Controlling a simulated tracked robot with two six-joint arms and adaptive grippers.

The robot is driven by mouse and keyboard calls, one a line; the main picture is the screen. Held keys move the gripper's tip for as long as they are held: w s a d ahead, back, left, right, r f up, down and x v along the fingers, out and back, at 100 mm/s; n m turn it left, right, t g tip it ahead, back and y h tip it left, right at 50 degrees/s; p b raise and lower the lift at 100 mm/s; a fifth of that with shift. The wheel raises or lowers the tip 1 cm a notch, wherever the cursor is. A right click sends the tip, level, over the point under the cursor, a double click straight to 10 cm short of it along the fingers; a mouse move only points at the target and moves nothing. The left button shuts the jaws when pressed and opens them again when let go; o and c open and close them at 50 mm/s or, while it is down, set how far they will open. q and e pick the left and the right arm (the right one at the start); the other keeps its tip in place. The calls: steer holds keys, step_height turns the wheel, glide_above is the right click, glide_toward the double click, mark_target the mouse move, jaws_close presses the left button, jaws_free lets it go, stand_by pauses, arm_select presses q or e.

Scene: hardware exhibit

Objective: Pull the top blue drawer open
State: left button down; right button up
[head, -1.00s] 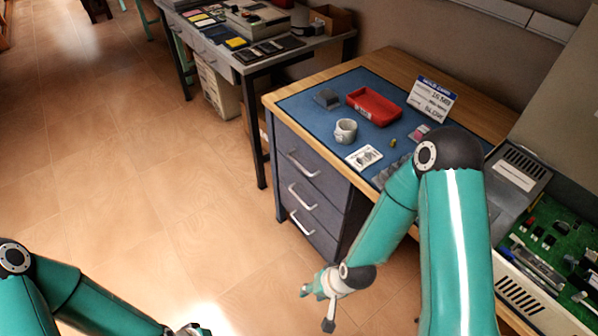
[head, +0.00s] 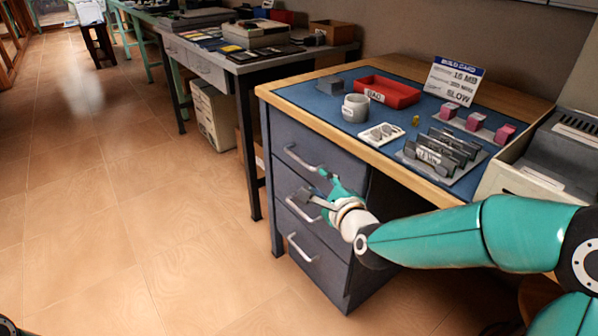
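The top blue drawer (head: 318,148) is the highest of three grey-blue drawers under the desk, and its front looks flush with the cabinet. Its silver bar handle (head: 299,160) runs across the front. My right gripper (head: 318,186) is in front of the drawers, just below the right end of the top handle. Its fingers are spread apart with nothing visible between them. The middle handle (head: 300,207) is partly hidden by the gripper. Whether a finger touches the top handle I cannot tell. My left gripper is out of view.
A second table (head: 240,62) stands behind to the left. The floor (head: 130,220) left of the drawers is clear.

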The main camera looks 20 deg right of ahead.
mark_target(298, 158)
steer(key=b+x, duration=0.1)
steer(key=x, duration=1.5)
steer(key=shift+w+f, duration=0.15)
steer(key=shift+w, duration=0.15)
steer(key=shift+c, duration=0.3)
jaws_close()
